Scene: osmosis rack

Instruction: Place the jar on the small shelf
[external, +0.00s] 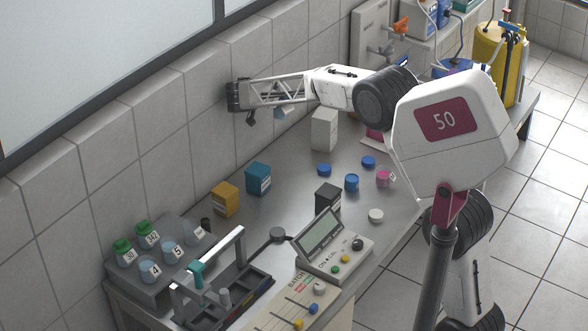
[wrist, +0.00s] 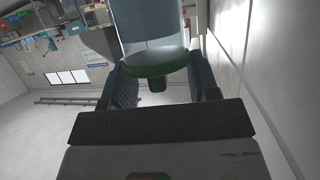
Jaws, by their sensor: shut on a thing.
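My gripper (wrist: 160,78) is shut on a jar (wrist: 152,22) with a pale blue, see-through body and a green lid (wrist: 158,66). In the wrist view the lid faces the camera and lies between the two fingers; the far end is cut off at the top edge. In the external view my arm reaches left above the table, close to the tiled wall. I cannot tell for certain which surface is the small shelf.
A grey stepped stand (external: 118,267) at lower left bears several jars, some green-lidded. Yellow (external: 226,199), teal (external: 258,178) and white (external: 324,129) boxes stand on the table. A raised surface with equipment (external: 430,45) is at the back right. The wall is close behind my arm.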

